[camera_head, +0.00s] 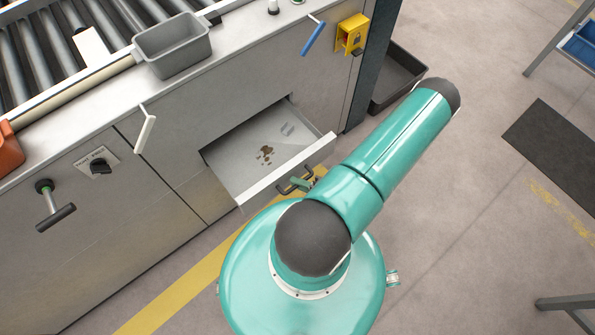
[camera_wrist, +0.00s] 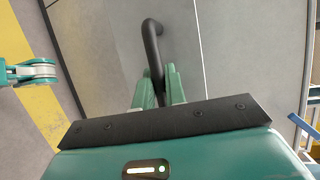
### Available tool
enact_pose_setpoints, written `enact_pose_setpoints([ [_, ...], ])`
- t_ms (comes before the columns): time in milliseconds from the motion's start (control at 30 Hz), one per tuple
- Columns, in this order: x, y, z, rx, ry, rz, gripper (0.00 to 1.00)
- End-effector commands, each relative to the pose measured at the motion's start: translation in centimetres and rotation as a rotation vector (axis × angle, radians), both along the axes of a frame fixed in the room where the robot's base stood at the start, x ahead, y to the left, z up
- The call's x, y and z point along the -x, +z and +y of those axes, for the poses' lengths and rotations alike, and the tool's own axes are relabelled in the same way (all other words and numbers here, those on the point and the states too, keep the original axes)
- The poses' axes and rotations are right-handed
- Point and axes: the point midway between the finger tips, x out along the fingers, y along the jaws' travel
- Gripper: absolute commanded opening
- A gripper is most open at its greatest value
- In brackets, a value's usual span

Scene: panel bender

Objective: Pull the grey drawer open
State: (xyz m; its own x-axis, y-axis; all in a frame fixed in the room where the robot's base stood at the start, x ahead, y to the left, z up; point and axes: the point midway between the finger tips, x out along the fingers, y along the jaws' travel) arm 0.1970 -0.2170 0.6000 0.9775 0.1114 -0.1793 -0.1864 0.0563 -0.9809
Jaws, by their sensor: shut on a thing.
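The grey drawer (camera_head: 262,160) stands partly out of the front of the grey machine cabinet in the head view. Brown stains and a small pale mark show on its floor. Its dark bar handle (camera_head: 291,184) is on the drawer front, and the handle also shows in the wrist view (camera_wrist: 151,40). My gripper (camera_wrist: 157,80) has its two green fingers closed around the handle bar. In the head view my gripper (camera_head: 304,183) is a small green shape at the handle, partly hidden by my arm.
A grey bin (camera_head: 172,47) sits on the cabinet top beside rollers. A white lever (camera_head: 146,132), a blue lever (camera_head: 313,38), a black knob (camera_head: 99,167) and a T-handle (camera_head: 55,207) stick out from the cabinet. A dark tray (camera_head: 393,77) lies right. Floor in front is open.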

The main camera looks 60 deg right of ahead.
Motion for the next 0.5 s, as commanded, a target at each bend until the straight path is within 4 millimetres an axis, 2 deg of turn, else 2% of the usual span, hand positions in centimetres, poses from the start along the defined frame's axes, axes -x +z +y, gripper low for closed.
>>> enact_pose_setpoints([
  [500,-0.3,-0.06,0.06,-0.003,0.004,0.002,0.0],
])
